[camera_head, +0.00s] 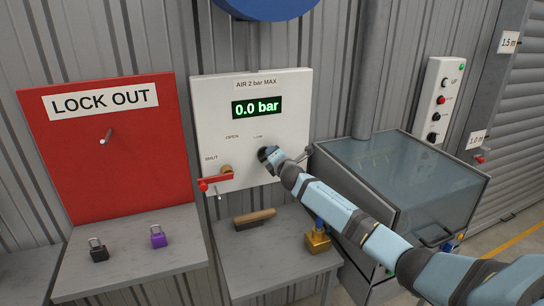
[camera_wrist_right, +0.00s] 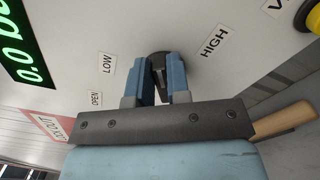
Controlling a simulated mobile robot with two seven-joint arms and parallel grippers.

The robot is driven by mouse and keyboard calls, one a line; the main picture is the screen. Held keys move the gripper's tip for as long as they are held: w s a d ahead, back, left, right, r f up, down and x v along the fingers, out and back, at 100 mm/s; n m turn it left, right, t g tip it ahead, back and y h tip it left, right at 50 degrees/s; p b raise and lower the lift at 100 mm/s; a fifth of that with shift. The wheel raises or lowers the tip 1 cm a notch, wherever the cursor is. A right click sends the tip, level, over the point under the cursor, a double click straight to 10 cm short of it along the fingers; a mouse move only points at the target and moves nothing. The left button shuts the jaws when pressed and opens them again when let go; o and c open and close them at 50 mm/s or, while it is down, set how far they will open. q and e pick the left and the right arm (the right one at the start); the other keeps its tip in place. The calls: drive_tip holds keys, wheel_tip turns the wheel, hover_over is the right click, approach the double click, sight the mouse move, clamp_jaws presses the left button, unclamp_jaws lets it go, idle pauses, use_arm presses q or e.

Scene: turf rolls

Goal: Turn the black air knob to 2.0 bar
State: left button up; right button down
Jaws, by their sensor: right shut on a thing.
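The black air knob (camera_head: 264,153) is on the white air panel (camera_head: 212,120), below the green display (camera_head: 257,107), which reads 0.0 bar. My right gripper (camera_head: 270,156) is at the knob, with its fingers on either side of it. In the right wrist view the two blue fingers (camera_wrist_right: 161,82) are closed on the dark knob (camera_wrist_right: 158,62), between the labels LOW (camera_wrist_right: 107,63) and HIGH (camera_wrist_right: 214,42). The fingers hide part of the knob. My left gripper is not in view.
A red valve lever (camera_head: 215,181) sits at the panel's lower left, near OPEN and SHUT. A brush (camera_head: 255,219) and a brass padlock (camera_head: 317,240) are on the shelf below. A red LOCK OUT board (camera_head: 75,150) is at left; a glass-topped tank (camera_head: 410,170) stands right.

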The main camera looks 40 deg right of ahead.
wheel_tip(320, 180, down, 2)
drive_tip(key=m+b, duration=0.1)
drive_tip(key=m, duration=1.1)
drive_tip(key=shift+f+b, duration=0.2)
drive_tip(key=shift+b, duration=0.15)
drive_tip(key=shift+m, duration=0.3)
drive_tip(key=c, duration=1.1)
unclamp_jaws()
